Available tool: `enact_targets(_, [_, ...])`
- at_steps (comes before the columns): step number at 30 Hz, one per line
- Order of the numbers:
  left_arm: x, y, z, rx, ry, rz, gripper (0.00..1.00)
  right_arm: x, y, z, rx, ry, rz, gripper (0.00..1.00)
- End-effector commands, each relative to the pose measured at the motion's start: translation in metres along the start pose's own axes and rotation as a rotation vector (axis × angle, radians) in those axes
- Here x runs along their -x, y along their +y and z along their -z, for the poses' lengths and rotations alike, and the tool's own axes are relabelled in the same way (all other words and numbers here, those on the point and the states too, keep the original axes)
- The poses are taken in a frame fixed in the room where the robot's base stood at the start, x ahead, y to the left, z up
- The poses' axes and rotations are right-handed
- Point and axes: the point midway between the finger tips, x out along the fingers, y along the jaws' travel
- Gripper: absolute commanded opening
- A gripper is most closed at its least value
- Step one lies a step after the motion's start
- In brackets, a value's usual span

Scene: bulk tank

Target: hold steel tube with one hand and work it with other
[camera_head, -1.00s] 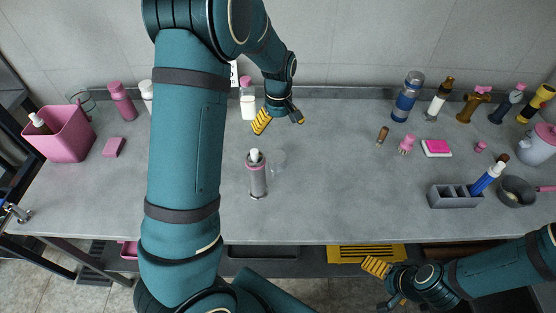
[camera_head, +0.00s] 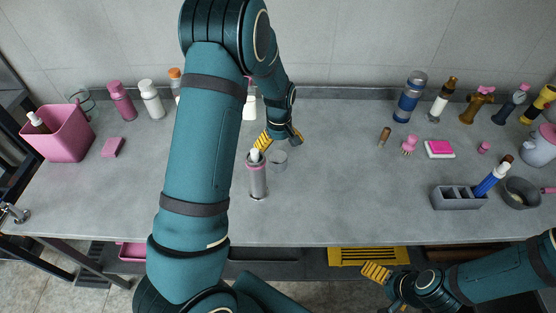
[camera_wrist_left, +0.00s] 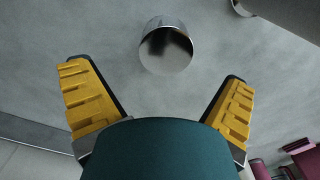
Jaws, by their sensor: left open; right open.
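The steel tube (camera_head: 278,161) is a short shiny grey cylinder on the grey worktop, just right of a grey-pink bottle with a white top (camera_head: 257,178). My left gripper (camera_head: 280,142) is open, just behind the tube and not around it. In the left wrist view the tube (camera_wrist_left: 166,47) stands ahead of the spread yellow fingers (camera_wrist_left: 158,100), roughly centred between them, with nothing held. My right gripper (camera_head: 382,287) is open and empty, low in front of the worktop's front edge.
A grey compartment holder (camera_head: 458,199), a pan (camera_head: 521,193) and several bottles and brushes are at the right. My left arm hides part of the left side.

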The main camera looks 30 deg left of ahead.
Motion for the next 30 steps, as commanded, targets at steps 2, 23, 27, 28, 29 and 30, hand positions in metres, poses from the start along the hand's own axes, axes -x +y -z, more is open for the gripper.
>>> enact_targets(2, [0.000, 0.000, 0.000, 0.000, 0.000, 0.000, 1.00, 0.000, 0.000, 0.000, 0.000, 0.000, 0.000, 0.99])
enact_targets(23, [-0.052, -0.006, -0.003, -0.001, 0.001, 0.000, 1.00, -0.010, 0.004, -0.004, 0.003, -0.010, 0.001, 0.99])
enact_targets(27, [-0.051, -0.006, -0.003, -0.001, 0.001, 0.000, 1.00, -0.010, 0.004, -0.005, 0.003, -0.010, 0.001, 0.99])
enact_targets(28, [-0.051, -0.006, -0.003, -0.001, 0.001, 0.000, 1.00, -0.010, 0.004, -0.004, 0.003, -0.010, 0.001, 0.99])
enact_targets(29, [-0.051, -0.006, -0.003, -0.001, 0.001, 0.000, 0.93, -0.010, 0.004, -0.004, 0.003, -0.010, 0.001, 0.99])
enact_targets(30, [-0.051, -0.006, -0.003, -0.001, 0.001, 0.000, 0.79, -0.010, 0.004, -0.004, 0.003, -0.010, 0.001, 0.99])
